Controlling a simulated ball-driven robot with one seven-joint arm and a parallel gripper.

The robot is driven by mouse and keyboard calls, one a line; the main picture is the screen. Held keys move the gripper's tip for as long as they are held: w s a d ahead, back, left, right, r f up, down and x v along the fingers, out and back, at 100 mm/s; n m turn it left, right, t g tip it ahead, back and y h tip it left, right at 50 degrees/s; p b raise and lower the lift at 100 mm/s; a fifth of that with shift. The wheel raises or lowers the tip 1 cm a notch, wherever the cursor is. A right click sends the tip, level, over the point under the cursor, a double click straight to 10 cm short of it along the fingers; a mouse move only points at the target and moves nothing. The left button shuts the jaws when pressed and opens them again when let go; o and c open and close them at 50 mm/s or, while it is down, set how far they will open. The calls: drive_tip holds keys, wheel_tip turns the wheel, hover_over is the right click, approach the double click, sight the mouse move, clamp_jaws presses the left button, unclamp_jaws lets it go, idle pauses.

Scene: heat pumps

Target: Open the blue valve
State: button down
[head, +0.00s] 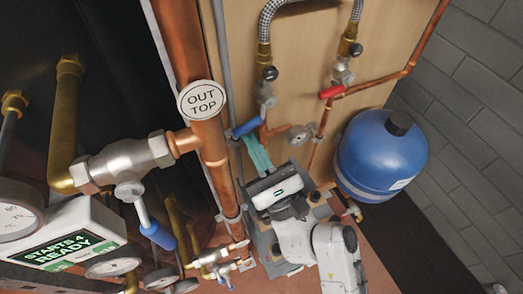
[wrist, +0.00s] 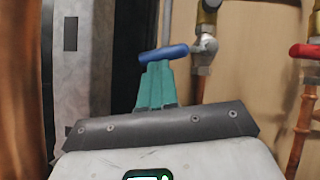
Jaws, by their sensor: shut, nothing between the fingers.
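A blue valve handle (head: 247,127) sits on copper pipework on the wooden panel, at the middle of the head view. In the wrist view the blue handle (wrist: 164,53) lies nearly level, its right end at a metal valve body (wrist: 204,46). My gripper (head: 250,140) has teal fingers, shut with nothing between them. Their tips (wrist: 157,66) come right up to the handle's left part from below; whether they touch it I cannot tell. Another blue-handled valve (head: 157,235) hangs on the large fitting at lower left in the head view.
A thick copper pipe (head: 190,50) with an "OUT TOP" tag (head: 202,99) stands left of my gripper. A red-handled valve (head: 332,92) and a blue tank (head: 380,155) are to the right. A display (head: 70,245) reads "STARTS 4 READY".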

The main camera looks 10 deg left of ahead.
drive_tip(key=shift+s+a+r, duration=0.15)
drive_tip(key=shift+a+r, duration=0.1)
drive_tip(key=shift+r, duration=0.25)
drive_tip(key=shift+s+a+r, duration=0.15)
drive_tip(key=shift+a+r, duration=0.05)
drive_tip(key=shift+r, duration=0.25)
drive_tip(key=shift+a+r, duration=0.1)
drive_tip(key=s+d+f+b, duration=0.5)
drive_tip(key=s+f+b, duration=0.2)
drive_tip(key=f, duration=0.3)
drive_tip(key=shift+s+d, duration=0.2)
drive_tip(key=shift+d, duration=0.05)
idle(0.6)
